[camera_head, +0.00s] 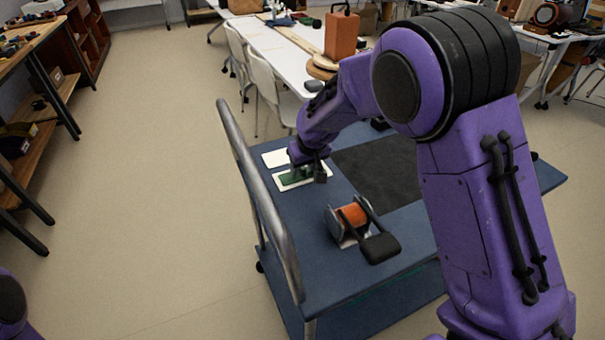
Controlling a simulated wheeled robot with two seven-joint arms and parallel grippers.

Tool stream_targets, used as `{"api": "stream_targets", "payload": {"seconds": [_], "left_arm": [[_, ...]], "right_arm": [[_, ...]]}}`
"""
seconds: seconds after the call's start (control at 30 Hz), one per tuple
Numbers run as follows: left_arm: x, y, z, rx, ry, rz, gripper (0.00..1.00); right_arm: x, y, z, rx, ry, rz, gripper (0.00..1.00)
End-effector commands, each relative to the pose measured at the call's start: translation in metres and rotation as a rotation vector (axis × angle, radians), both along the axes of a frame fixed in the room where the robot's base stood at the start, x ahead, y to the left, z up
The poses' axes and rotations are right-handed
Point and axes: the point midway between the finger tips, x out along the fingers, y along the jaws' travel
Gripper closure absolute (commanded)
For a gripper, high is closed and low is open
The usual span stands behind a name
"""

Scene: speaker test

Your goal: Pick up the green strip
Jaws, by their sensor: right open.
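The green strip (291,178) lies on a white rectangular piece (284,187) near the left side of the blue cart top. My right gripper (309,174) is open and points down at the strip's right part. Its fingers hide some of the strip, and I cannot tell whether they touch it. Only a bit of my left arm shows in the bottom left corner; its gripper is out of view.
Another white piece (279,157) lies just behind. An orange spool on a grey holder (354,217) stands nearer me. A dark mat (378,172) covers the cart's middle. A grey handrail (256,190) rises along the cart's left edge. White chairs (268,88) stand behind.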

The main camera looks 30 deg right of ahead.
Motion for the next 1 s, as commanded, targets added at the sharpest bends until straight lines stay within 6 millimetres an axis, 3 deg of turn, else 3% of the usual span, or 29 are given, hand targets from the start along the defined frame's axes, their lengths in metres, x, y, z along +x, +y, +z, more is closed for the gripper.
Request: {"api": "stream_targets", "payload": {"seconds": [0.1, 0.23, 0.73, 0.9, 1.0], "left_arm": [[0.000, 0.000, 0.000, 0.000, 0.000, 0.000, 0.62], [0.000, 0.000, 0.000, 0.000, 0.000, 0.000, 0.62], [0.000, 0.000, 0.001, 0.000, 0.000, 0.000, 0.62], [0.000, 0.000, 0.007, 0.000, 0.000, 0.000, 0.62], [0.000, 0.000, 0.009, 0.000, 0.000, 0.000, 0.62]], "right_arm": [[0.000, 0.000, 0.000, 0.000, 0.001, 0.000, 0.57], [0.000, 0.000, 0.000, 0.000, 0.001, 0.000, 1.00], [0.000, 0.000, 0.006, 0.001, 0.001, 0.001, 1.00], [0.001, 0.000, 0.034, 0.000, -0.003, 0.000, 1.00], [0.007, -0.018, 0.056, 0.002, -0.004, -0.001, 1.00]]}}
